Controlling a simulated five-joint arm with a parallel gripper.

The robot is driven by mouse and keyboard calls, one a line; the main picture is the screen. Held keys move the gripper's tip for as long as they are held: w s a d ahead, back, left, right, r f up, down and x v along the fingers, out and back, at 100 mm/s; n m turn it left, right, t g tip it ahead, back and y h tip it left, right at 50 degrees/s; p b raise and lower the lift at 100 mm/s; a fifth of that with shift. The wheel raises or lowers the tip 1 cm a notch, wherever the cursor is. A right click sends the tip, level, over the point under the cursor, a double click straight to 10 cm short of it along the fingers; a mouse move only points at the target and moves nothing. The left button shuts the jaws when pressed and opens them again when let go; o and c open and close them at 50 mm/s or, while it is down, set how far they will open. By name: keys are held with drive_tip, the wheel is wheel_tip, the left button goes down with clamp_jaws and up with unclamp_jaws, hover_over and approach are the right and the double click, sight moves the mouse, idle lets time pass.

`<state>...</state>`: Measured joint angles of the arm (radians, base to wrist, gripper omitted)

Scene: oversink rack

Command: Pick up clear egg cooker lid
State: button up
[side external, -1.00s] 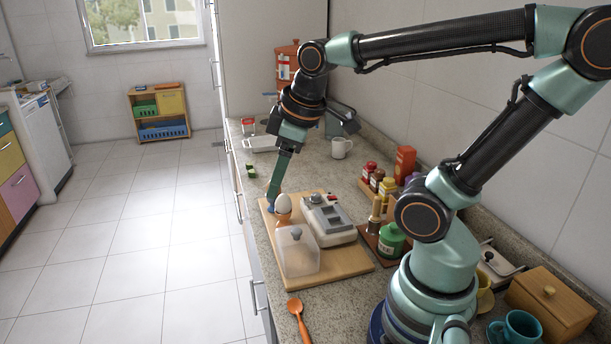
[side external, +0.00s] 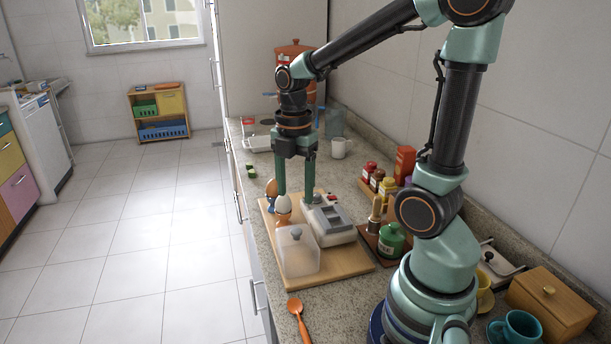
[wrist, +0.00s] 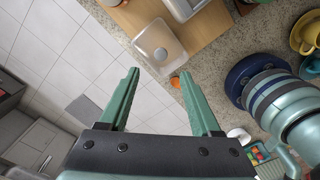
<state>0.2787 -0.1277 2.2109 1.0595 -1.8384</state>
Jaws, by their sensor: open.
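The clear egg cooker lid (side external: 298,256) is a frosted, see-through box with a grey knob. It stands on the wooden cutting board (side external: 352,268), in front of the white and grey egg cooker (side external: 332,224). In the wrist view the lid (wrist: 158,46) shows just beyond the fingertips, near the board's edge. My gripper (side external: 295,193) is open and empty, fingers pointing down over the far part of the board, behind the lid in the side view. In the wrist view my gripper (wrist: 159,73) has its two green fingers spread wide. Neither finger visibly holds the lid.
Jars (side external: 391,240) and bottles stand to the right. An orange spoon (side external: 297,312) lies in front. The counter drops to the floor at left.

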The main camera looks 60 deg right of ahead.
sight(296, 230)
wheel_tip(296, 230, down, 9)
drive_tip(key=shift+s+r, duration=0.1)
clamp_jaws()
idle(0.5)
idle(1.3)
